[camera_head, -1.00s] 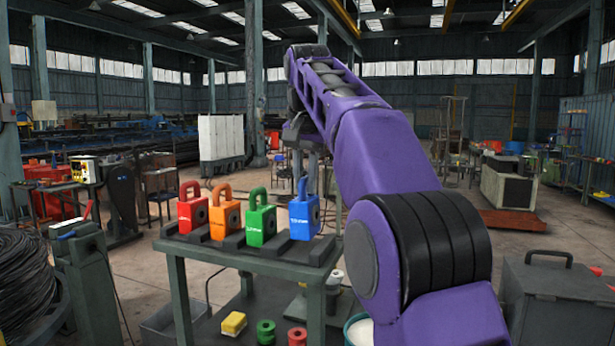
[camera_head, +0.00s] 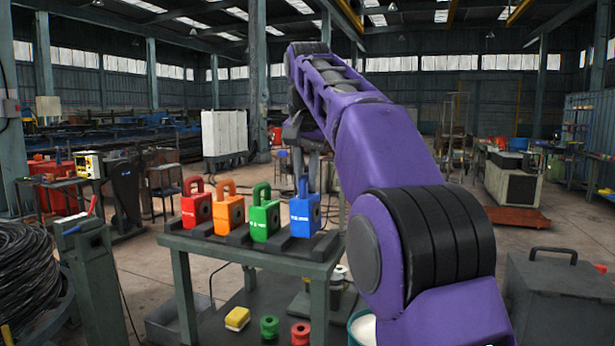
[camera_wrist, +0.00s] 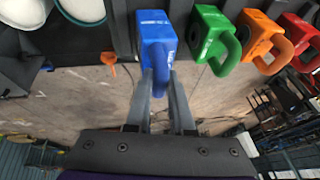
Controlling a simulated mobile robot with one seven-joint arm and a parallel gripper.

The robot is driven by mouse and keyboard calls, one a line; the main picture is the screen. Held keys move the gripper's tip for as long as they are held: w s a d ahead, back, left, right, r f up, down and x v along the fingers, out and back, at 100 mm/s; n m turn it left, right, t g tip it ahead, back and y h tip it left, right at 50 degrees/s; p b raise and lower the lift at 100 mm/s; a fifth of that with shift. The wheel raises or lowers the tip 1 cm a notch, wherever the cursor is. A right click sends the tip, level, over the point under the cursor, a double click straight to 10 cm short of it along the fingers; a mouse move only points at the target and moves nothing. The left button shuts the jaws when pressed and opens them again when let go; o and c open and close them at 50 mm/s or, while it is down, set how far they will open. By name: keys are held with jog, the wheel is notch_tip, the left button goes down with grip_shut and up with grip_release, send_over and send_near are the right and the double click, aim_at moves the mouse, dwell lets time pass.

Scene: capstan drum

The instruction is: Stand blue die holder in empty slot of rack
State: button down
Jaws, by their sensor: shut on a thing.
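The blue die holder (camera_head: 305,215) is upright at the right end of the dark rack (camera_head: 258,253), beside the green one. Its base is at the rack's right-hand slot; I cannot tell whether it is fully seated. In the wrist view my gripper (camera_wrist: 160,76) is shut on the handle of the blue die holder (camera_wrist: 155,28). The green (camera_head: 263,220), orange (camera_head: 229,215) and red (camera_head: 196,210) die holders stand in a row to its left.
The rack is on a green table (camera_head: 181,290). A yellow block (camera_head: 237,318), a green spool (camera_head: 269,328) and a red spool (camera_head: 300,333) lie on its lower shelf. A dark cabinet (camera_head: 560,300) is at the right. A wire coil (camera_head: 30,280) is at the left.

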jog(key=shift+f+b, duration=0.8)
jog(key=shift+f, duration=0.2)
dwell(0.7)
jog(key=c, duration=0.8)
grip_release()
jog(key=shift+s, duration=0.1)
jog(key=shift+o, duration=0.6)
jog(key=shift+f, duration=0.25)
jog(key=o, duration=0.5)
jog(key=shift+c, duration=0.2)
jog(key=shift+r, duration=0.1)
